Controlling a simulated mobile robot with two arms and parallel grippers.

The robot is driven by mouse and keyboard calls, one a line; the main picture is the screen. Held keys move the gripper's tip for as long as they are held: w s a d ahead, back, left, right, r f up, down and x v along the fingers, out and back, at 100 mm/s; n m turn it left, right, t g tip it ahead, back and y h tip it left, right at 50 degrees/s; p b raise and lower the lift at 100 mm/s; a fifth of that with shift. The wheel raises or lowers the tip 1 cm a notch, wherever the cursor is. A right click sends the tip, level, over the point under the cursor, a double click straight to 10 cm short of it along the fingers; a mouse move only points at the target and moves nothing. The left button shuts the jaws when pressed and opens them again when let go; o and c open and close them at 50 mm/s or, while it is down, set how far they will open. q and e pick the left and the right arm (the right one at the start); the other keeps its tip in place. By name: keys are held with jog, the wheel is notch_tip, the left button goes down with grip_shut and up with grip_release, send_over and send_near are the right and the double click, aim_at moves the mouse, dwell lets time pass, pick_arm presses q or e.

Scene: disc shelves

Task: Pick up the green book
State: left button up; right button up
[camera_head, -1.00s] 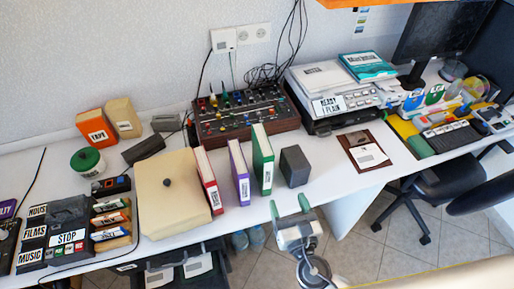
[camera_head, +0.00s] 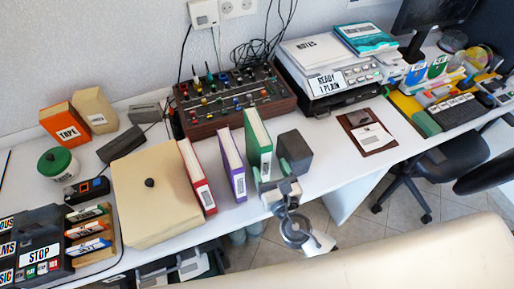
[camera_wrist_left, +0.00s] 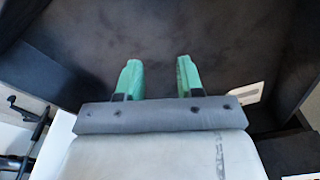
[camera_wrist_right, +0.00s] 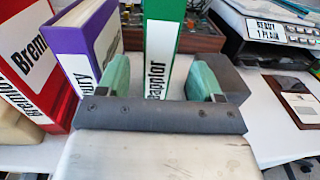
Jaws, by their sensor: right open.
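The green book (camera_head: 259,138) stands upright on the white desk, right of a purple book (camera_head: 231,163) and a red book (camera_head: 197,178). Its labelled spine faces me in the right wrist view (camera_wrist_right: 160,55). My right gripper (camera_head: 270,175) is open at the desk's front edge, just in front of the green book. In the right wrist view its green fingertips (camera_wrist_right: 160,78) lie to either side of the spine; whether they touch it I cannot tell. My left gripper (camera_wrist_left: 156,78) is open and empty, facing a dark surface away from the books.
A dark grey block (camera_head: 295,152) stands close right of the green book. A mixer (camera_head: 235,98) sits behind, and a beige box (camera_head: 160,190) stands left of the red book. The desk right of the grey block is clear up to a brown clipboard (camera_head: 366,132).

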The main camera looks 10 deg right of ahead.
aim_at(257, 151)
jog(key=w, duration=0.2)
jog(key=w+p, duration=0.1)
jog(key=w, duration=0.1)
jog(key=w+a, duration=0.1)
jog(key=w, duration=0.1)
jog(key=shift+w+r+p, duration=0.2)
jog(key=shift+r+p, duration=0.15)
jog(key=shift+p, duration=0.05)
jog(key=shift+c, duration=0.3)
grip_shut()
jog(key=shift+r, duration=0.25)
